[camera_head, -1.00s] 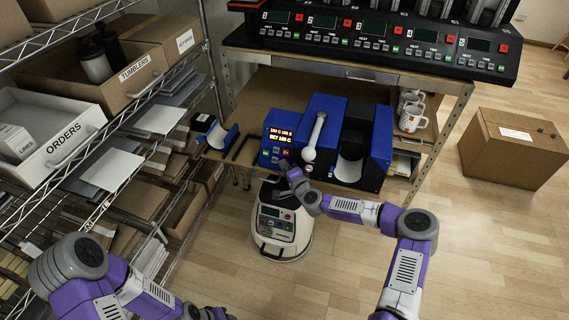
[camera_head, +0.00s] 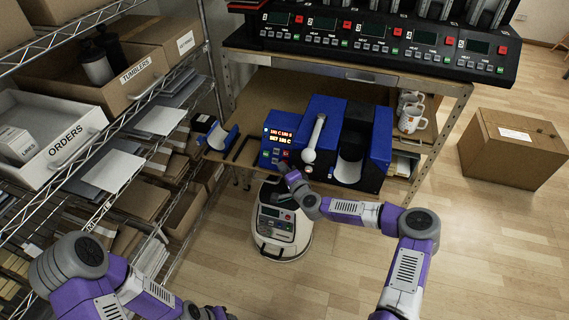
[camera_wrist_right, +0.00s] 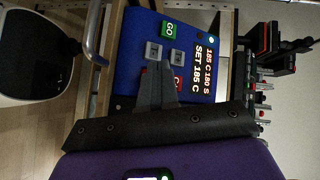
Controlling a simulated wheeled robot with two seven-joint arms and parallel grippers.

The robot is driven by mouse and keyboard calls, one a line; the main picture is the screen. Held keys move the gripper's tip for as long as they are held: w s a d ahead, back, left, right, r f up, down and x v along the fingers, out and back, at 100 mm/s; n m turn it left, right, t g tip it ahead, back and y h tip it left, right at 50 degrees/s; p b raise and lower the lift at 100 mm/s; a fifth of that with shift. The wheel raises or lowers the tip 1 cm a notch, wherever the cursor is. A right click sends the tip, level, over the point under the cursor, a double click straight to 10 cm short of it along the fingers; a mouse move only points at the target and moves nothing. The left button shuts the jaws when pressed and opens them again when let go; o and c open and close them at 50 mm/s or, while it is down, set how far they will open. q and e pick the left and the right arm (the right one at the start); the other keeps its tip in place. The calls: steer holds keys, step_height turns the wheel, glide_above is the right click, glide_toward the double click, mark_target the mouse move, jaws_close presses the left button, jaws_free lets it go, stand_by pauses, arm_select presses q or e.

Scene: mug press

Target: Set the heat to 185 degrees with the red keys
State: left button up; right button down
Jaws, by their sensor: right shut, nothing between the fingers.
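The blue mug press (camera_head: 325,117) stands on the bench, with its control box (camera_head: 269,152) at its left. In the right wrist view the display (camera_wrist_right: 204,73) reads "185 C 180 S" and "SET 185 C". Beside it are a green GO key (camera_wrist_right: 168,31), two grey keys (camera_wrist_right: 153,53) and a red key (camera_wrist_right: 178,83) marked C, partly hidden by the fingers. My right gripper (camera_head: 285,167) is shut and empty, its tips (camera_wrist_right: 157,68) over the panel near the keys; contact cannot be told. My left gripper (camera_head: 207,313) is barely in view at the bottom edge.
The press lever (camera_head: 317,130) rises right of the control box. White mugs (camera_head: 412,118) stand at the bench's right. A row of control panels (camera_head: 375,40) sits on the shelf above. A rack with boxes (camera_head: 62,140) fills the left. A round white machine (camera_head: 281,243) stands below.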

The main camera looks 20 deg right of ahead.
steer(key=s+a+r+p, duration=0.2)
steer(key=s+p, duration=0.1)
steer(key=shift+s+a+r, duration=0.2)
steer(key=shift+s+r, duration=0.05)
steer(key=shift+s, duration=0.05)
stand_by(0.8)
steer(key=s+a+f+n+g+y, duration=0.4)
steer(key=s+a+f+n+g, duration=0.4)
steer(key=s+a+f, duration=0.5)
steer(key=s+d+f+n+g+h, duration=0.1)
steer(key=s+g, duration=0.1)
steer(key=s, duration=0.5)
steer(key=s+d+f+n+g+p, duration=0.1)
steer(key=s+d+g, duration=0.1)
steer(key=s, duration=0.6)
steer(key=s+d+f+n+g+h, duration=0.1)
steer(key=s+g, duration=0.2)
steer(key=s, duration=0.4)
steer(key=shift+s+d+f+g+h, duration=0.25)
steer(key=shift+s+d+g+h, duration=0.05)
steer(key=shift+s+d, duration=0.1)
